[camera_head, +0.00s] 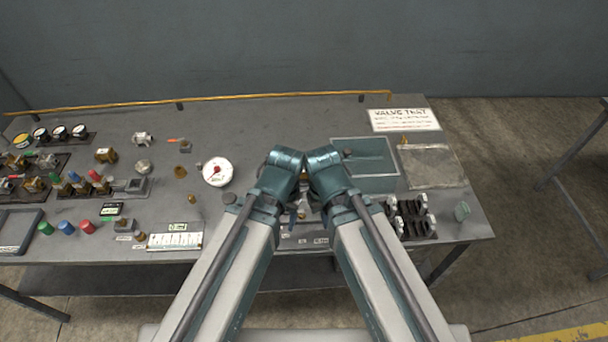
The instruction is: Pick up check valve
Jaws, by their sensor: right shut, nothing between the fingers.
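I cannot tell for certain which part is the check valve. Several small valve-like parts lie on the grey bench (245,125): a silver fitting (143,138), a brass fitting (105,155), a grey round part (143,167) and a brown-brass piece (181,173). Both arms reach in from the front and meet at bench centre, right of these parts. My right gripper (312,206) is small between the arms, shut and empty. My left gripper is mostly hidden by my arm links, and its jaws cannot be read.
A white dial gauge (217,172) lies left of my arms. A green-grey tray (368,146), a flat plate (432,167) and a black rack (410,218) are on the right. Gauges and valve racks crowd the left end. A yellow rail (270,95) runs along the back.

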